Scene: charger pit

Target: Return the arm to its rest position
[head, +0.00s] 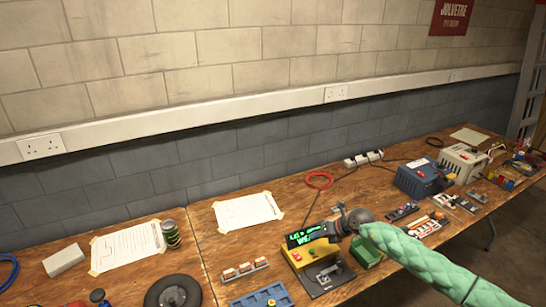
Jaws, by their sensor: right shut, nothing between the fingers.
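My right arm (430,262), in a pale green quilted sleeve, comes in from the lower right over the wooden bench. Its dark wrist ends in my right gripper (326,230), which is shut and empty. The gripper is at the yellow box with a lit green display (300,238), overlapping the display's right side in the head view. I cannot tell whether it touches the box. My left gripper is out of view.
The bench (195,262) runs along a block wall. Near the arm are a green bin (368,252), a blue tray (262,297) and a black wheel (173,292). A blue charger unit (420,177) and a white one (462,160) stand farther right. A red cable ring (319,173) lies behind.

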